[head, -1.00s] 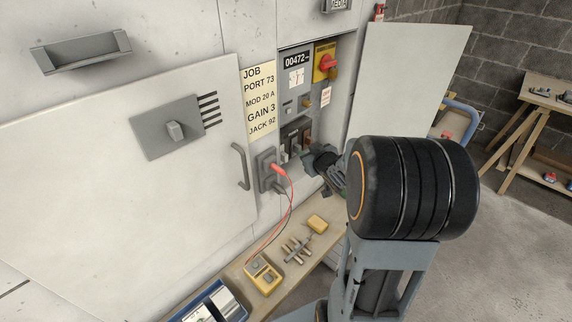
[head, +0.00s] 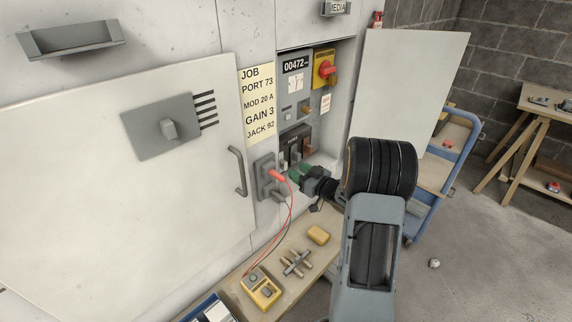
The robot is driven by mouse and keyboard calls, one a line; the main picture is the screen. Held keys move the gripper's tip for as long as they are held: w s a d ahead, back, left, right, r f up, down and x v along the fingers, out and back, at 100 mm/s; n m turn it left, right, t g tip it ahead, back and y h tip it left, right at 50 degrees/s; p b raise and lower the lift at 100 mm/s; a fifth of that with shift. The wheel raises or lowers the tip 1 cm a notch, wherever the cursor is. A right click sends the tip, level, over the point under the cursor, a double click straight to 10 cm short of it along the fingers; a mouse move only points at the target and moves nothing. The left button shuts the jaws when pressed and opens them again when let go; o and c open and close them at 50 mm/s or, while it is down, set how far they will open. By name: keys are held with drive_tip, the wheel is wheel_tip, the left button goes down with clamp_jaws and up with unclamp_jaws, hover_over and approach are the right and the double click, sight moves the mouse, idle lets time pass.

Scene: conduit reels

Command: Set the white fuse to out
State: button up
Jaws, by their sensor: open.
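The fuse block (head: 295,141) is a dark panel with a row of fuses, low in the open cabinet bay. A small pale fuse, which looks like the white one (head: 284,160), is at the left end of the row. It is small and partly hidden, so I cannot tell its setting. A brownish fuse (head: 307,147) is at the right end. My gripper (head: 298,173) is open, just below and in front of the row. Its greenish fingers are close to the lower part of the fuses; I cannot tell whether they touch.
A red-handled yellow switch (head: 326,68) is above the fuses. A grey socket (head: 267,176) with a red plug and cables is at left. An open door (head: 405,85) stands at right.

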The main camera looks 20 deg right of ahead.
sight(286, 164)
drive_tip(key=x, duration=0.6)
drive_tip(key=shift+w+a, duration=0.1)
drive_tip(key=shift+w, duration=0.15)
drive_tip(key=shift+c, duration=0.3)
clamp_jaws()
